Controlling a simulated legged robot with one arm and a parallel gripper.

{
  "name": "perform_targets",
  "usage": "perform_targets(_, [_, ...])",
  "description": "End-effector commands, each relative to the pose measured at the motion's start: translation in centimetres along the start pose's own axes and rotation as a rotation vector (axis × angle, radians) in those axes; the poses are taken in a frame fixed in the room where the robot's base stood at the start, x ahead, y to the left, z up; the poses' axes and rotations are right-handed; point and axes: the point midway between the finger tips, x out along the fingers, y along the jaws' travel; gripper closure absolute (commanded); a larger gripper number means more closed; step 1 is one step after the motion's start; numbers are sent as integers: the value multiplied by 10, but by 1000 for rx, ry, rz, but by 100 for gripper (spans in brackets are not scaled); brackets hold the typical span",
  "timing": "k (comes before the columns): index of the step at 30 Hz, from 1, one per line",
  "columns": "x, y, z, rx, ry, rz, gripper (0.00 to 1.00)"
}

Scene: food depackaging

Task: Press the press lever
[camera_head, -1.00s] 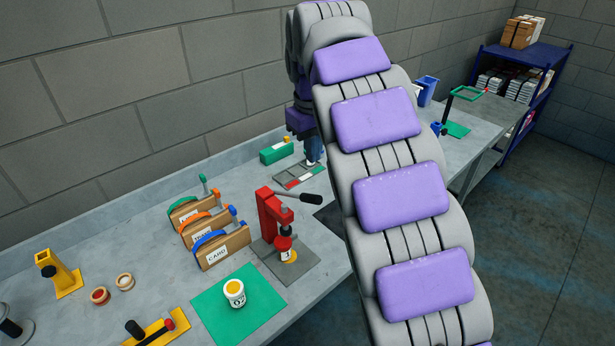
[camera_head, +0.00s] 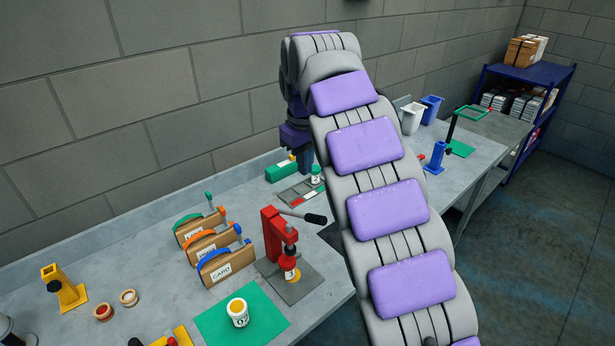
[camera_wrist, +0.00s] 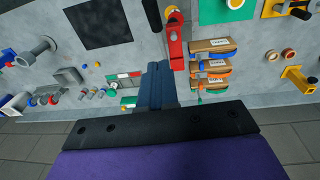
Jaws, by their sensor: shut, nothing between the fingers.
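The red press (camera_head: 271,236) stands on a grey plate on the workbench, with its black-handled press lever (camera_head: 314,218) sticking out to the right. A jar (camera_head: 291,274) stands beneath the press's red ram. My gripper (camera_head: 303,170) is behind the press, near a grey tray (camera_head: 291,194), apart from the lever. In the wrist view the blue-grey fingers of my gripper (camera_wrist: 157,68) are together and empty. The press (camera_wrist: 176,45) is just to their right, and its lever (camera_wrist: 151,12) is at the top edge.
A green-lidded jar (camera_head: 316,174) stands by the tray. Card boxes with coloured handles (camera_head: 222,262) stand left of the press. A white jar (camera_head: 238,312) sits on a green mat (camera_head: 213,325) in front. My arm covers part of the bench to the right.

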Motion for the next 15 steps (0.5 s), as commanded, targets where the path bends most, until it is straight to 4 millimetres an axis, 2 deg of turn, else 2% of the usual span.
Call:
perform_targets(11, [52, -1, 2, 1, -5, -1, 100])
perform_targets(15, [77, -1, 2, 1, -6, -3, 100])
